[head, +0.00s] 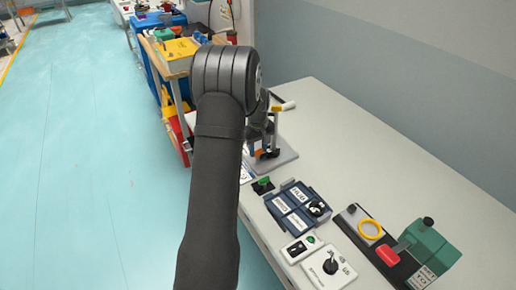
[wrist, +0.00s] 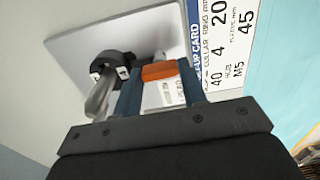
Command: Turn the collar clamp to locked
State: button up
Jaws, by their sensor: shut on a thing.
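In the wrist view, my gripper (wrist: 160,82) has its two blue-grey fingers on either side of an orange piece (wrist: 158,71) with a pale lettered face beneath it. It is shut on this piece. Just left of the fingers, a black split collar (wrist: 112,60) sits around a silver rod (wrist: 100,98) on a grey base plate (wrist: 150,30). I cannot tell how the orange piece joins the collar, and no lock mark is readable. In the head view, my arm hides much of this station; its base plate (head: 284,158) shows past the arm.
A set-up card (wrist: 220,40) lies beside the plate. On the pale bench (head: 345,150) stand a blue labelled box (head: 297,206), a knob panel (head: 329,268) and a green block (head: 423,248) nearer the front. The bench's right side is clear.

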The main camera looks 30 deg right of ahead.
aim_at(258, 151)
dwell(0.3)
jog(key=o, duration=1)
notch_tip(258, 151, up, 18)
jog(key=shift+f, duration=0.25)
